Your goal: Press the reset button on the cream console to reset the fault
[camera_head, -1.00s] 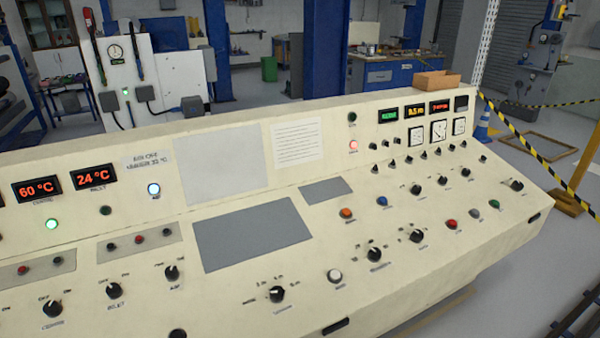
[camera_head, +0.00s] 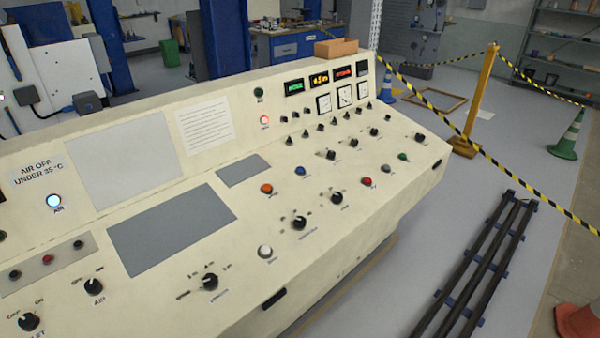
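The cream console (camera_head: 165,268) runs from the lower left to the upper middle. Several push buttons sit on its sloped desk: an orange one (camera_head: 266,188), a blue one (camera_head: 300,171), a white one (camera_head: 265,252), a red one (camera_head: 366,181), a grey one (camera_head: 386,168) and a green one (camera_head: 403,156). Their labels are too small to read, so I cannot tell which is the reset button. A red lamp (camera_head: 264,120) glows on the upright panel, below a dark green one (camera_head: 258,92). My gripper is not in view.
Black-and-yellow tape (camera_head: 497,164) hangs from a yellow post (camera_head: 480,92) right of the console. Dark rails (camera_head: 478,268) lie on the floor at the right. Orange (camera_head: 578,320) and green (camera_head: 568,135) cones stand farther right. Open floor lies between console and rails.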

